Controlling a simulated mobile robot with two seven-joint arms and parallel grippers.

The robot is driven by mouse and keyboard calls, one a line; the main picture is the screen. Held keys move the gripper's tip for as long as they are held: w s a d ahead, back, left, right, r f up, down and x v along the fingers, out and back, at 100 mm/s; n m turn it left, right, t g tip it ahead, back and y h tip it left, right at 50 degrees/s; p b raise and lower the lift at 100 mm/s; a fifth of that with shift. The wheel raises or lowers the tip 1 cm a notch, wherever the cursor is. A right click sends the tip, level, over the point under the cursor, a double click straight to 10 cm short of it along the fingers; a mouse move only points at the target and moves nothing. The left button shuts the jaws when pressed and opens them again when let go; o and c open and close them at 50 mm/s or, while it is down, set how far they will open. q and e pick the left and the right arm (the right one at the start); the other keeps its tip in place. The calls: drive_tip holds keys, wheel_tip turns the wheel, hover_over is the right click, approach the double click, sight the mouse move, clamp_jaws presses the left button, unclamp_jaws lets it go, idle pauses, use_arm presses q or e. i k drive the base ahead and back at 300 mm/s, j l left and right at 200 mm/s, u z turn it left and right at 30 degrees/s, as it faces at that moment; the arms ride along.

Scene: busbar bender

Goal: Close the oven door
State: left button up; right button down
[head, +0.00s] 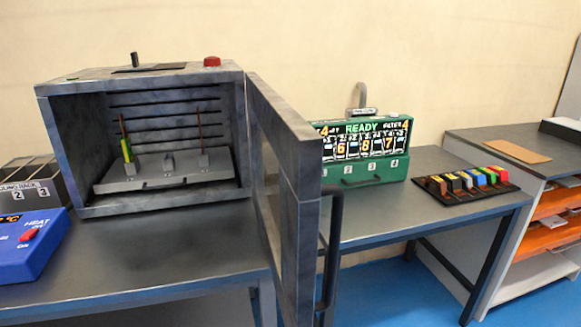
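The oven (150,79) is a grey box on the left table, with its front open. Its door (283,150) is hinged at the oven's right side and stands wide open, swung out toward me. A dark vertical handle (332,245) is on the door's outer face, at the right. Inside the oven a grey tray (165,178) holds a yellow-green upright strip (126,140) at the left and a thin brown strip (200,130) at the right. Neither of my grippers shows in the head view.
A blue heat control box (30,245) and a numbered cooling rack (30,185) stand left of the oven. Right of the door are a green display unit reading READY (362,168) and a dark tray of coloured blocks (450,198). The table front before the oven (140,260) is clear.

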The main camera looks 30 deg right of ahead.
sight(289, 188)
drive_tip(key=l, duration=1.4)
drive_tip(key=k, duration=0.05)
